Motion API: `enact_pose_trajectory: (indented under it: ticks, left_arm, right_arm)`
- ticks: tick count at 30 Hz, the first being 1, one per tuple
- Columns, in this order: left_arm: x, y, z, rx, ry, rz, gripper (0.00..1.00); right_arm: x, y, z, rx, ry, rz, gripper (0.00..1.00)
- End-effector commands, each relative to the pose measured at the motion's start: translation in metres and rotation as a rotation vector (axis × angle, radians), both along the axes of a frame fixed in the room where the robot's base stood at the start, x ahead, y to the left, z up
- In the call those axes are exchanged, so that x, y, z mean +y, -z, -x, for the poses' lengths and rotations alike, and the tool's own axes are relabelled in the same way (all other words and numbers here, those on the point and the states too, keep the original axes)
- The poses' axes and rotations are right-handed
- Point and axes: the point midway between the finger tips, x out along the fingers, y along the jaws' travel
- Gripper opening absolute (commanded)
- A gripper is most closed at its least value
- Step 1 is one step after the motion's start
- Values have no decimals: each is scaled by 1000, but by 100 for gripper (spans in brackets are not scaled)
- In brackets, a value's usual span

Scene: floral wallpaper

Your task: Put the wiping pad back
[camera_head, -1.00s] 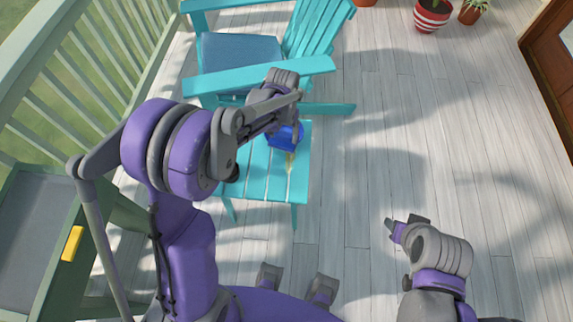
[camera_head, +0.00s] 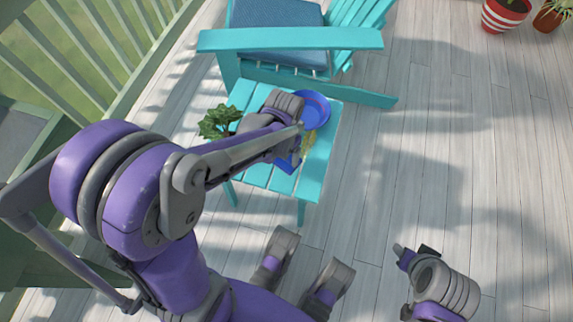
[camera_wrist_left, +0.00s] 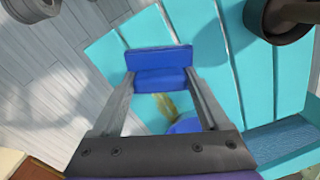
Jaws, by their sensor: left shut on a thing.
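The wiping pad (camera_wrist_left: 160,80) is a blue block between the fingertips of my left gripper (camera_wrist_left: 160,72) in the left wrist view. My left gripper is shut on it. In the head view, part of the blue pad (camera_head: 288,163) shows beside my left gripper (camera_head: 285,150), which is partly hidden by its arm. The pad is over the small turquoise slatted table (camera_head: 318,170); I cannot tell whether it touches. A yellowish smear (camera_head: 308,142) lies on the slats near it. My right gripper (camera_head: 414,250) is over the floor at the lower right; its jaw state is unclear.
A round blue plate (camera_head: 315,108) is at the table's far right corner. A green plant (camera_head: 217,122) is at its left. A turquoise chair (camera_head: 290,42) stands close behind. A railing (camera_head: 120,45) runs along the left. The floor at right is clear.

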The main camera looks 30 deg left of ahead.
Motion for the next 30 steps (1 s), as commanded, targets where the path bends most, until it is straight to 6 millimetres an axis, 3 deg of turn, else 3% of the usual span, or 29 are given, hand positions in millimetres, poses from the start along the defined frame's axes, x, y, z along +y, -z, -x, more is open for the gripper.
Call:
enact_pose_trajectory:
  ticks: [3, 8, 15, 27, 28, 30]
  left_arm:
    - [0, 21, 0, 1, 0, 0, 26]
    - [0, 31, -1, 0, 0, 0, 26]
    - [0, 63, -1, 0, 0, 0, 26]
    - [0, 68, 0, 0, 0, 0, 26]
    - [0, 67, 0, 0, 0, 0, 83]
    - [0, 66, 0, 0, 0, 0, 96]
  right_arm:
    - [0, 10, -1, 3, 0, 0, 50]
    - [0, 14, -2, 4, 0, 0, 50]
    - [0, 27, -4, 8, 0, 0, 50]
    - [0, 31, -4, 9, 0, 0, 50]
    - [0, 30, -4, 8, 0, 0, 50]
    - [0, 29, -4, 8, 0, 0, 50]
